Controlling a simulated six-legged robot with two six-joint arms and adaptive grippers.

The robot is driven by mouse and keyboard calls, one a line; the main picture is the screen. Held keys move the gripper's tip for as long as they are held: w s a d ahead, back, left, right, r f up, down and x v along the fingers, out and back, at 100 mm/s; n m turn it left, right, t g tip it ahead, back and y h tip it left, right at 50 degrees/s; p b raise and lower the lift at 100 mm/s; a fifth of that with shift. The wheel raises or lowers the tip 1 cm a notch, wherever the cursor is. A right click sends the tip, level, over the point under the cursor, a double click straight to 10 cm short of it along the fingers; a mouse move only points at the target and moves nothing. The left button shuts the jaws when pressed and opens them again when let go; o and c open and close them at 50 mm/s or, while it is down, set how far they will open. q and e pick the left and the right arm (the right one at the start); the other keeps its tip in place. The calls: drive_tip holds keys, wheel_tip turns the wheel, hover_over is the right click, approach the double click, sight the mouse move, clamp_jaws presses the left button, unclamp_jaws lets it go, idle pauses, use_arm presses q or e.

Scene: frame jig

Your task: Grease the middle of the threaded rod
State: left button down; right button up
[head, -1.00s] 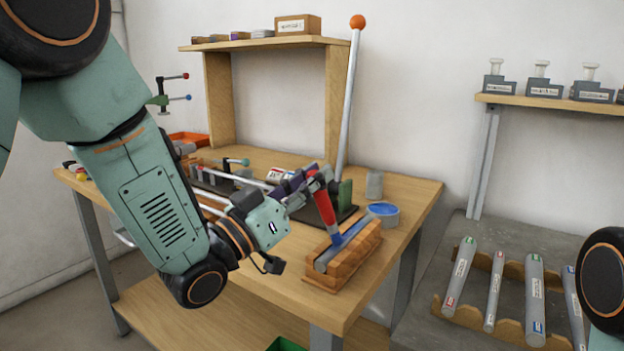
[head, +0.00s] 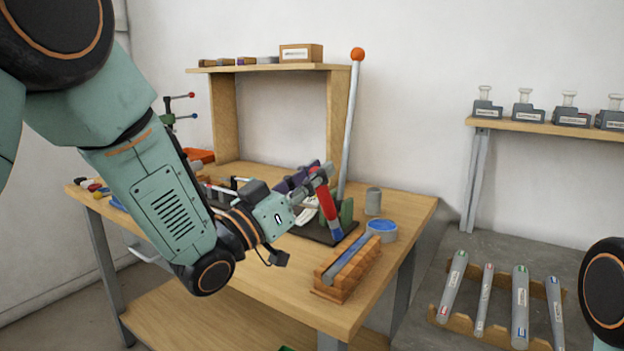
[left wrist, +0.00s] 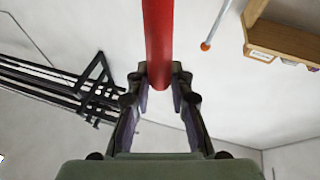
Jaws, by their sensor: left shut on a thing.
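My left gripper (head: 318,180) is shut on a red-handled tool (head: 327,207) with a blue lower end, held tilted above the workbench. The red handle (left wrist: 158,40) also shows between the fingers of my left gripper (left wrist: 159,82) in the left wrist view. A long grey-blue bar (head: 350,258), which looks like the rod, lies along the top of a wooden block near the bench's front right. Its thread is too small to make out. The tool's blue end appears left of and behind the block, apart from the bar. My right gripper is out of view.
A round tin (head: 382,232) with blue on top stands behind the block. A grey cylinder (head: 373,201) and a tall lever with an orange ball (head: 357,54) stand farther back. Several grey tubes (head: 520,300) lie in a wooden rack at right.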

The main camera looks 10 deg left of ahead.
use_arm(q)
drive_tip(key=shift+w+r+p, duration=0.1)
drive_tip(key=shift+r+p, duration=0.45)
drive_tip(key=shift+r, duration=0.35)
drive_tip(key=shift+a+r, duration=0.1)
drive_tip(key=shift+r, duration=0.2)
drive_tip(key=shift+f, duration=0.2)
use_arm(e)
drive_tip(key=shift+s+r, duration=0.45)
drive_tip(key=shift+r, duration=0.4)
use_arm(q)
drive_tip(key=shift+r, duration=0.1)
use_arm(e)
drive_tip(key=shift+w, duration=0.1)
